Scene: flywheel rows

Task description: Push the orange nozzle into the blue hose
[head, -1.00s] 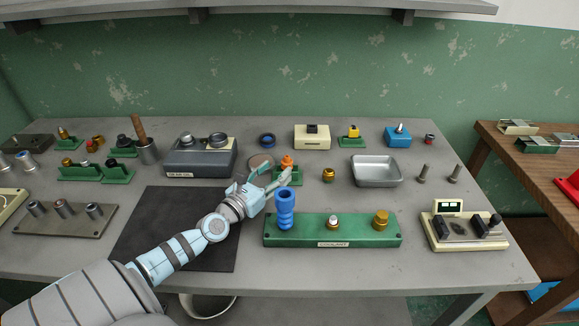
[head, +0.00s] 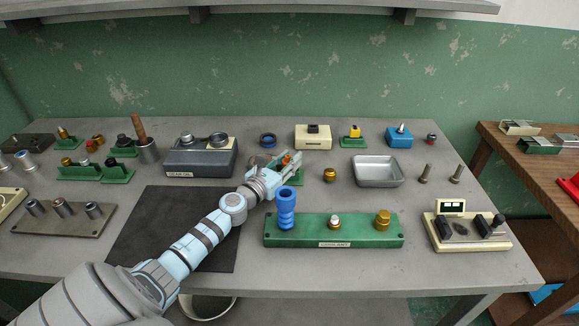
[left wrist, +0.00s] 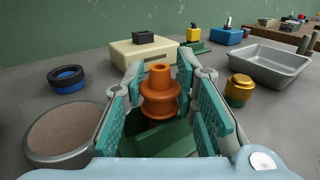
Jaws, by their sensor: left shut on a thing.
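The orange nozzle (left wrist: 160,95) stands upright between the fingers of my left gripper (left wrist: 163,100) in the left wrist view. The fingers are shut on it from both sides. A green holder (left wrist: 155,143) is right beneath the nozzle. In the head view the nozzle (head: 287,158) is mostly hidden by my left gripper (head: 289,161). The blue hose (head: 286,208) stands upright with its open end up, on the left end of the green coolant block (head: 300,235), nearer than the gripper. My right gripper is not in view.
A brass knob (head: 329,174) and a metal tray (head: 377,171) stand right of the gripper. A cream box (head: 313,142) and a blue-black ring (head: 267,139) are behind it. A round brown-topped disc (left wrist: 63,130) lies left of it. The dark mat (head: 170,235) is clear of objects.

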